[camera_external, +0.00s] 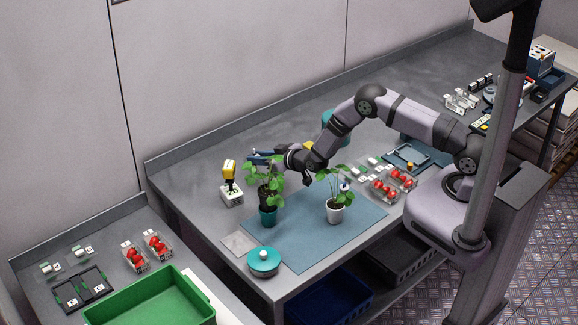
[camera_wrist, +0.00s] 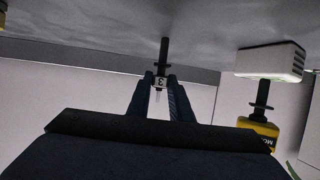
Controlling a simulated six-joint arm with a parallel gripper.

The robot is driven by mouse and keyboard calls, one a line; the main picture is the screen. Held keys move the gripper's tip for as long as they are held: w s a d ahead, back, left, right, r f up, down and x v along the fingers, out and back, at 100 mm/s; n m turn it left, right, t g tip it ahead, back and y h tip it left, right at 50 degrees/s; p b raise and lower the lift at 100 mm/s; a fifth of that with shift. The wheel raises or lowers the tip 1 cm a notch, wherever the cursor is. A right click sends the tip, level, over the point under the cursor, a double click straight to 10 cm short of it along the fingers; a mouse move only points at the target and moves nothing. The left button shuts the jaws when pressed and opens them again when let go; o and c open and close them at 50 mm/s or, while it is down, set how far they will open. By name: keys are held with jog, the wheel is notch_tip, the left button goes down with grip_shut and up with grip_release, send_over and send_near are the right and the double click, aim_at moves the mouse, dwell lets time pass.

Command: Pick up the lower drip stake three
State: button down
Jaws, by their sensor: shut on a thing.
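My gripper (camera_external: 258,157) is at the end of the outstretched arm, above the grey bench and beside the top of the left potted plant. In the wrist view my gripper (camera_wrist: 160,88) is shut on a slim drip stake (camera_wrist: 164,52). The stake has a dark shaft and a small light tag with a dark "3" between the fingertips. A thin pale tip shows past the tag. In the external view I cannot make out the stake. Whether its dark end touches the bench is hard to tell.
A yellow meter (camera_external: 229,168) stands in a white block (camera_external: 232,197) left of the gripper. The left plant (camera_external: 267,190) and right plant (camera_external: 335,190) stand on a blue mat (camera_external: 300,235). Clear boxes of red berries (camera_external: 385,185) lie right.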

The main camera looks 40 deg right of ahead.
jog(key=shift+r, duration=0.15)
jog(key=shift+r+b, duration=2.1)
jog(key=shift+r, duration=2.8)
